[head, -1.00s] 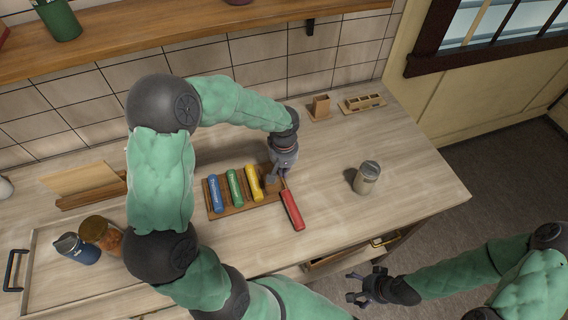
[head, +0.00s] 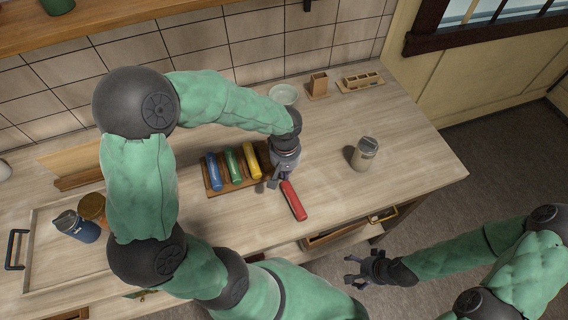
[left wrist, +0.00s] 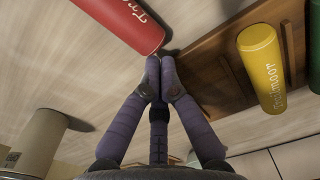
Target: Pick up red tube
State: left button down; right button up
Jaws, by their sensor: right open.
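The red tube (head: 294,201) lies on the table in front and to the right of the wooden rack (head: 217,190). The rack holds a blue tube (head: 213,171), a green tube (head: 233,166) and a yellow tube (head: 252,161). My left gripper (head: 270,185) is just beside the red tube's rack-side end. In the left wrist view its fingertips (left wrist: 161,73) are close together with nothing seen between them; how far they are open is unclear. My right gripper (head: 360,270) is open and empty off the table's front edge.
A metal canister (head: 364,154) stands right of the red tube. A pale bowl (head: 283,94), a small wooden box (head: 318,84) and a slotted holder (head: 360,81) are at the back. A tray (head: 33,215) with jars is at left.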

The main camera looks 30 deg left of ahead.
aim_at(289, 199)
pick_arm(q)
jog(key=s+d, duration=0.1)
jog(key=s, duration=0.1)
jog(key=s+d, duration=0.2)
jog(key=s+d+b, duration=0.1)
jog(key=s, duration=0.1)
jog(key=shift+s+d, duration=0.1)
jog(key=shift+d, duration=0.3)
